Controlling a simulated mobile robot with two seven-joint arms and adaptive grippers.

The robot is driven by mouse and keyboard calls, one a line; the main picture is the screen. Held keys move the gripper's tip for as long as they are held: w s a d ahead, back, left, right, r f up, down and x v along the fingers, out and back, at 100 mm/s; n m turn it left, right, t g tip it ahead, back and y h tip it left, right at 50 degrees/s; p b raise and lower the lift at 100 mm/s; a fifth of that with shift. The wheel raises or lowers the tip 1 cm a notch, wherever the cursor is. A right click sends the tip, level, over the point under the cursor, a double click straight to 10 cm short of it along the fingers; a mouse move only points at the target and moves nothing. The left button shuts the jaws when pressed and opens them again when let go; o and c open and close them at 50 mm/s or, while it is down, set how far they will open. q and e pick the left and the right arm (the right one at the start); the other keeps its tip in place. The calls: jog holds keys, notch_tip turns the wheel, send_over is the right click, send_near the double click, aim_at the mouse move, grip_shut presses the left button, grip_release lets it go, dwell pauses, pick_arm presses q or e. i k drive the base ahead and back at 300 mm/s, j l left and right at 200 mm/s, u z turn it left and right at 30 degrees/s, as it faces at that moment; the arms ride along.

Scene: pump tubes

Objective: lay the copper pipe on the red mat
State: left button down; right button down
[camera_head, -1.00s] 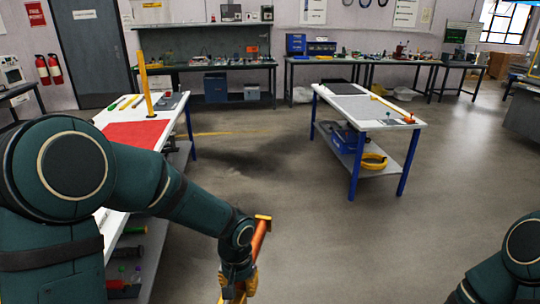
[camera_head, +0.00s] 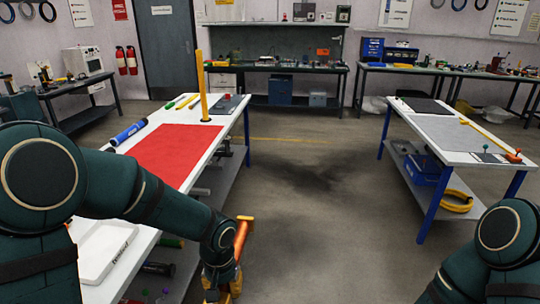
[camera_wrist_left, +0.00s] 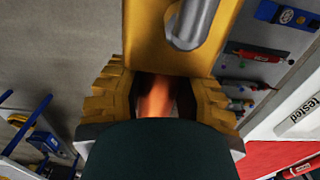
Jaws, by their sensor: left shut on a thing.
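The red mat (camera_head: 172,152) lies flat on the white-topped table at the left; part of it shows at the lower right of the left wrist view (camera_wrist_left: 268,157). The copper pipe (camera_head: 241,238) is an orange-brown rod, held tilted beside the table's right edge, apart from the mat. My left gripper (camera_head: 222,284) is shut on it, with yellow ridged fingers on both sides of the copper piece in the left wrist view (camera_wrist_left: 157,98). The pipe's lower part is hidden by the gripper. My right gripper is out of view; only part of that arm shows.
A white tray (camera_head: 85,255) is on the table's near part. A blue tube (camera_head: 128,132) lies left of the mat, and a yellow post (camera_head: 201,90) stands behind it. Another table (camera_head: 460,150) is at the right, with open floor (camera_head: 305,210) between.

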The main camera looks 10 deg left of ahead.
aim_at(177, 155)
jog(key=i+l+u, duration=0.1)
jog(key=i, duration=2.2)
jog(key=i+u, duration=0.5)
jog(key=i, duration=0.5)
jog(key=i+j+u, duration=0.35)
jog(key=i, duration=0.15)
